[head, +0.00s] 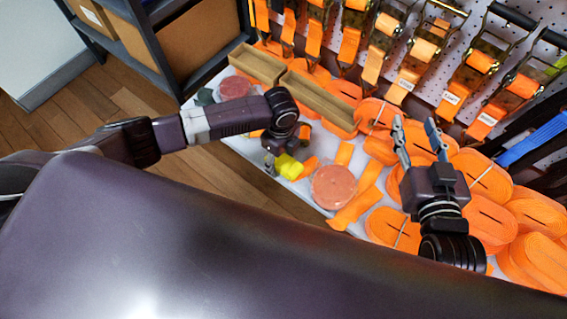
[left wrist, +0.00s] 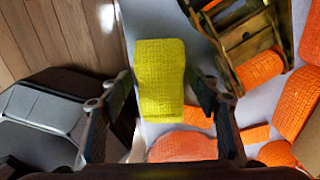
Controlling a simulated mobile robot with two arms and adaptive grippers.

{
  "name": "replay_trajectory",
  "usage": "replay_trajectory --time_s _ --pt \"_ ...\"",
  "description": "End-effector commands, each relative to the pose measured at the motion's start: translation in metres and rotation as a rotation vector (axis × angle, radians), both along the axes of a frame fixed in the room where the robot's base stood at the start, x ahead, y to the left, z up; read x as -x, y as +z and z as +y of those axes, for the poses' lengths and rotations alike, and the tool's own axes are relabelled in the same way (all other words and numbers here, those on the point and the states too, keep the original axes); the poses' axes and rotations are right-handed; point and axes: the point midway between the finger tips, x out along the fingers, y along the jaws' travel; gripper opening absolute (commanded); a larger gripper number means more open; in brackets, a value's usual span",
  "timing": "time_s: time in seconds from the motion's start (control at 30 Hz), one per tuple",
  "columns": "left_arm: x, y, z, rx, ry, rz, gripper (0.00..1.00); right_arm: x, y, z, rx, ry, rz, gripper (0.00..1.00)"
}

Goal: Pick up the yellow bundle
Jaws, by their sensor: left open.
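The yellow bundle (head: 289,168) lies near the front edge of the white shelf top (head: 243,150), directly under my left gripper (head: 282,158). In the left wrist view the yellow bundle (left wrist: 160,80) sits between the two fingers of my left gripper (left wrist: 161,92), which is open. A small gap shows on each side, so the fingers are around it but not closed on it. My right gripper (head: 416,128) is at the right over the orange straps, its fingers pointing up and apart, with nothing between them.
A pinkish round roll (head: 334,186) and orange strap coils (head: 487,217) crowd the shelf to the right. Wooden trays (head: 322,103) stand behind. Ratchet straps hang on the pegboard (head: 470,50). The wooden floor (head: 130,95) is open at the left.

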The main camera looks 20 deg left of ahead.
Motion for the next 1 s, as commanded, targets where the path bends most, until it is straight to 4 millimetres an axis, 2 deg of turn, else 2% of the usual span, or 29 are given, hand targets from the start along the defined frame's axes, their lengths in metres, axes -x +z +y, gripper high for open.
replay_trajectory --time_s 0.17,0.6,1.0 --pt "0.0002 0.0001 -0.0002 0.000 0.000 0.000 0.56 0.0000 0.0002 0.0001 0.000 0.000 0.000 0.40" --pt "0.0002 0.0004 -0.0002 0.001 0.000 0.000 0.11 0.0000 -0.0004 -0.0002 0.001 -0.001 0.002 0.40" --pt "-0.0001 0.0050 -0.0004 0.001 -0.001 0.000 0.11 0.0011 -0.0028 -0.0007 0.005 -0.001 0.020 0.40"
